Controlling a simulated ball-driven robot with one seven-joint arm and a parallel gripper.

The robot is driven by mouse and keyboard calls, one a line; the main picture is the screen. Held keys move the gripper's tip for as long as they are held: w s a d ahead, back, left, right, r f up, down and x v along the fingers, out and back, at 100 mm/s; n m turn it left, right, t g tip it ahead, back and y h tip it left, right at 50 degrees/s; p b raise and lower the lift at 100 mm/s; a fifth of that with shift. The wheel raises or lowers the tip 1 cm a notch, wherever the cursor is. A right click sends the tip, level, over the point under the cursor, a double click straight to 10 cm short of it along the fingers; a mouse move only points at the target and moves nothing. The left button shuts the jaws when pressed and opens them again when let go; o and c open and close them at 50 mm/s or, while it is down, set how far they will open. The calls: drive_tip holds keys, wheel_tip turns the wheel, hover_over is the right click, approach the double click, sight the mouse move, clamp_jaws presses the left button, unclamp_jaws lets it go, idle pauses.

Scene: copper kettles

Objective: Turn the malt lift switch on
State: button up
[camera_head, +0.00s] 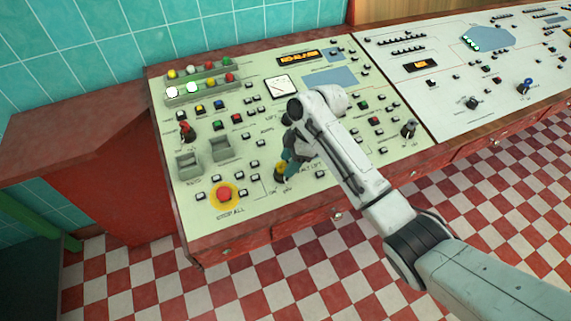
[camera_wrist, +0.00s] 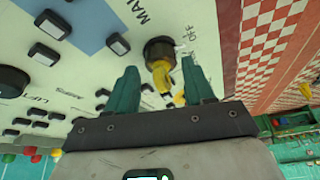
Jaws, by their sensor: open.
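The malt lift switch (camera_head: 279,174) is a yellow-handled lever on a dark round base, low on the pale green panel, with "ON" and "OFF" lettering below it and part of a "LIFT" label to its right. It also shows in the wrist view (camera_wrist: 162,73), where the yellow lever stands between my two teal fingers. My gripper (camera_head: 289,160) is open over the switch, and its fingers also show in the wrist view (camera_wrist: 160,84), one on each side of the lever. I cannot tell whether a finger touches it. My gripper and arm hide part of the panel around the switch.
A red stop-all button (camera_head: 224,194) on a yellow ring lies left of the switch. A red-handled lever (camera_head: 186,131) stands farther left, and a dark lever (camera_head: 409,129) stands to the right. Small push buttons surround the switch. The panel's red front edge (camera_head: 250,231) is close below.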

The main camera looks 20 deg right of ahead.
drive_tip(key=shift+x, duration=1.35)
drive_tip(key=shift+c, duration=0.2)
drive_tip(key=c, duration=0.8)
drive_tip(key=shift+o, duration=0.2)
drive_tip(key=shift+s+r+m+p, duration=0.1)
drive_tip(key=shift+s+m+p, duration=0.05)
drive_tip(key=shift+m+p, duration=0.35)
drive_tip(key=shift+s+a+m+t+h+p, duration=0.15)
drive_tip(key=shift+m+t+p, duration=0.25)
drive_tip(key=shift+m+p, duration=0.4)
drive_tip(key=shift+m+t+h+p, duration=0.25)
drive_tip(key=shift+m+t+p, duration=0.25)
drive_tip(key=shift+m, duration=0.5)
drive_tip(key=shift+s+a+m+t+h+p, duration=0.1)
drive_tip(key=shift+m+t+h+p, duration=0.35)
drive_tip(key=shift+m+p, duration=1.05)
drive_tip(key=shift+m+b, duration=0.3)
drive_tip(key=shift+m, duration=0.5)
